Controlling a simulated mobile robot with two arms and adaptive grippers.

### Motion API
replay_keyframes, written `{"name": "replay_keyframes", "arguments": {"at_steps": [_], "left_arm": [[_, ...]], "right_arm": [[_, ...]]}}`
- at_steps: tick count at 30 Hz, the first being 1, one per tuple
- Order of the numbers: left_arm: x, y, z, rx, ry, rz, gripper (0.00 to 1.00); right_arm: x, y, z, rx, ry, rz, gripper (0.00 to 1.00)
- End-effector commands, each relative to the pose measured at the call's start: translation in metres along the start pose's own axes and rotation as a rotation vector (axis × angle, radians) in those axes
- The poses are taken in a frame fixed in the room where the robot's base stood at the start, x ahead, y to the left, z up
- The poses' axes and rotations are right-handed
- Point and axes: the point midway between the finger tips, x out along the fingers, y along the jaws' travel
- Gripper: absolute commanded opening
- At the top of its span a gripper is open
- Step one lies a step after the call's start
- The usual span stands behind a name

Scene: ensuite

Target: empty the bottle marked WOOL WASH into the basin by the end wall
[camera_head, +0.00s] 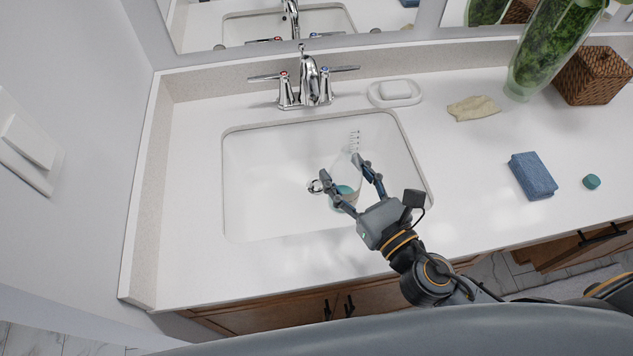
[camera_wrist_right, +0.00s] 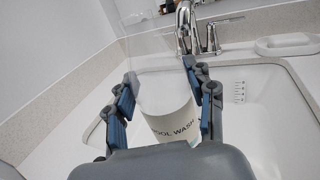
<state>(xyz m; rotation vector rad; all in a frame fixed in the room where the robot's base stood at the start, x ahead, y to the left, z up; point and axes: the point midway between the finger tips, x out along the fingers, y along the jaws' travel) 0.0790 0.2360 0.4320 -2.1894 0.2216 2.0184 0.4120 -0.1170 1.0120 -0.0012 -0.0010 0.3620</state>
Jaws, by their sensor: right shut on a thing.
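My right gripper (camera_head: 344,172) is shut on a clear bottle (camera_head: 345,171) over the basin (camera_head: 265,180). The bottle's white label, reading WOOL WASH, shows between the fingers (camera_wrist_right: 160,87) in the right wrist view (camera_wrist_right: 172,122). Some teal shows low in the bottle in the head view. The bottle looks near upright, but its exact lean is hard to tell. I see no stream leaving it. The white basin is sunk in the counter by the end wall. My left gripper is not in view.
A chrome tap (camera_head: 308,82) stands behind the basin, with a soap dish (camera_head: 395,93) beside it. Dark scale marks (camera_head: 354,141) show at the basin's back.

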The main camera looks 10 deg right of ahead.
Motion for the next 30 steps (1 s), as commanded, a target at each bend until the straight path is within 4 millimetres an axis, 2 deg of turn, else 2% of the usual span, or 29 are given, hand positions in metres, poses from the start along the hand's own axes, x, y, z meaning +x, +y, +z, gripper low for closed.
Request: {"name": "replay_keyframes", "arguments": {"at_steps": [1,3,13,21,30], "left_arm": [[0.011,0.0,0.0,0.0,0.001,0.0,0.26],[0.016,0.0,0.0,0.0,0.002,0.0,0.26],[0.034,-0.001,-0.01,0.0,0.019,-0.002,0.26],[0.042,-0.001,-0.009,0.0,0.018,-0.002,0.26],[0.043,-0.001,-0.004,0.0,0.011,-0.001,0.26]], "right_arm": [[0.009,0.008,-0.012,-0.009,-0.004,0.063,0.0],[0.016,0.018,-0.02,-0.01,-0.003,0.136,0.0],[0.035,0.049,-0.05,0.001,-0.002,0.365,0.0],[0.041,0.059,-0.064,0.005,0.0,0.464,0.0],[0.042,0.063,-0.068,0.002,0.0,0.504,0.0]]}}
